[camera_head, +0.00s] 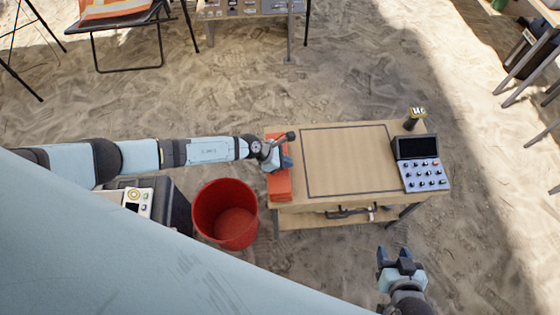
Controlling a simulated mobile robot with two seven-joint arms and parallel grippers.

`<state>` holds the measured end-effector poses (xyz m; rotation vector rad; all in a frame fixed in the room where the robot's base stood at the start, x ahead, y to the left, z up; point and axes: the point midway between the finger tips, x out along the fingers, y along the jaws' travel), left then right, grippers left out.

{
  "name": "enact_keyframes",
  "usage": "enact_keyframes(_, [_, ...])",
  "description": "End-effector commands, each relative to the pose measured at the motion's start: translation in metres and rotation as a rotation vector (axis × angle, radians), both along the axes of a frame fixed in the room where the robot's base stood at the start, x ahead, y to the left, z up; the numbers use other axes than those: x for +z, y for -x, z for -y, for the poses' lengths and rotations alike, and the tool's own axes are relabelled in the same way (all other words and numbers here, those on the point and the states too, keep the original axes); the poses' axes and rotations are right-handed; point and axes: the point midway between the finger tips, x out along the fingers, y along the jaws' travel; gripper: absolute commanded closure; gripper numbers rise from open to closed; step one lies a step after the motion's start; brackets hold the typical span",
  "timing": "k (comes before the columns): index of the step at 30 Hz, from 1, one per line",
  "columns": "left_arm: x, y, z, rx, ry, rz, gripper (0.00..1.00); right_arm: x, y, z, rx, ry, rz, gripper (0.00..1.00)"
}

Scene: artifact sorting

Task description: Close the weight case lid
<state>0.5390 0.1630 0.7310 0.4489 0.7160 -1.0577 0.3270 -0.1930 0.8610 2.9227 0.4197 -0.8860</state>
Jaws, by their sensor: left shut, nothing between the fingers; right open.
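The table (350,193) has a bare dark-outlined area (348,160) in its middle. The orange-red box (279,183) lies at its left end. A small dark stand with a label (416,114) is behind the case. A red bucket (225,205) stands on the sand left of the table.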

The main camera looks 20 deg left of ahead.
Motion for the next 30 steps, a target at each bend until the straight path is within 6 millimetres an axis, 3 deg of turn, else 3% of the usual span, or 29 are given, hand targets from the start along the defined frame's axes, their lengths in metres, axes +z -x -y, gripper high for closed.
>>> enact_keyframes(14, [-0.014,-0.007,0.014,0.0,-0.001,0.001,1.0,-0.011,-0.001,0.0,0.003,0.0,0.004,0.5])
enact_keyframes(30, [-0.015,-0.006,0.012,0.0,-0.003,-0.001,1.0,-0.011,-0.002,0.002,0.001,0.003,0.007,0.5])
